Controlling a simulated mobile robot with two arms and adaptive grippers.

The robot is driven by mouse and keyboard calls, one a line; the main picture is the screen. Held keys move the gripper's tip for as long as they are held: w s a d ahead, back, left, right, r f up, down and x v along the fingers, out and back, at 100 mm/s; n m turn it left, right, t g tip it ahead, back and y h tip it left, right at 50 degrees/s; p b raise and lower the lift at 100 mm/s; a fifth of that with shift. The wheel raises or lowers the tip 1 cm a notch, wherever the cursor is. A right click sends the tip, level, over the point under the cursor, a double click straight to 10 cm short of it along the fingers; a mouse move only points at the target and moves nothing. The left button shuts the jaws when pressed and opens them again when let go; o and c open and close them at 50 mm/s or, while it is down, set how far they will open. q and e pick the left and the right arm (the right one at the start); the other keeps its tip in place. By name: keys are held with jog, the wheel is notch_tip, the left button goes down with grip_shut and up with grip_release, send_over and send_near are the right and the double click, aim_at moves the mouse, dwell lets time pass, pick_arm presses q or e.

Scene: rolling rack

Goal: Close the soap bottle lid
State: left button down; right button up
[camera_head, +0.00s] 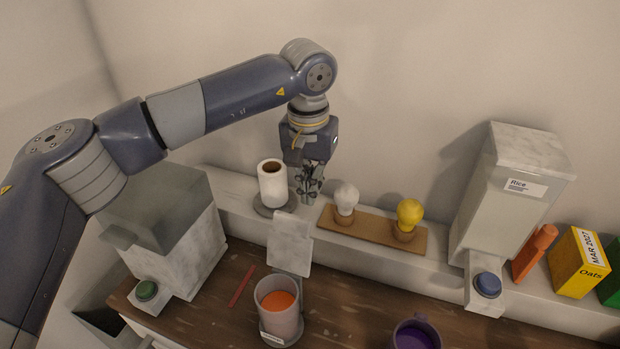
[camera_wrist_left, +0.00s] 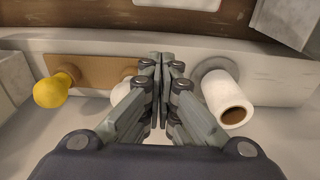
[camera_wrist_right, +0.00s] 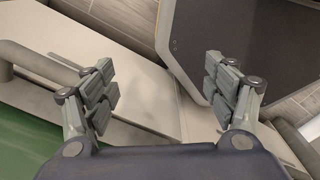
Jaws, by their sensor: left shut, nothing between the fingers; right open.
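A round pinkish-white container (camera_head: 268,322) with orange contents stands near the front of the wooden counter, its top open. A white square flap (camera_head: 290,242) stands tilted up just behind it, looking like its raised lid; I cannot tell for sure that this is the soap bottle. My left gripper (camera_head: 311,192) is shut and empty, pointing down behind the flap, between the white roll and the white bulb. It also shows shut in the left wrist view (camera_wrist_left: 161,62). My right gripper (camera_wrist_right: 165,92) is open and empty, seen only in the right wrist view.
The white roll (camera_head: 272,187) is close beside my left fingers. A wooden strip (camera_head: 371,231) holds a white bulb (camera_head: 346,196) and a yellow bulb (camera_head: 409,213). A purple-filled mug (camera_head: 417,333) stands front right; a rice dispenser (camera_head: 485,220) stands at right. A red stick (camera_head: 242,286) lies on the counter.

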pick_arm(q)
jog(key=shift+s+a+r, duration=0.1)
jog(key=shift+s+a, duration=0.15)
jog(key=shift+s, duration=0.35)
jog(key=shift+s+a+f, duration=0.1)
jog(key=shift+s+a, duration=0.1)
jog(key=shift+s, duration=0.45)
jog(key=shift+s+a+r, duration=0.1)
jog(key=shift+s+a, duration=0.15)
jog(key=shift+s, duration=0.35)
pick_arm(e)
jog(key=shift+w+f, duration=0.25)
jog(key=shift+w, duration=0.25)
jog(key=shift+w+f, duration=0.2)
jog(key=shift+w, duration=0.25)
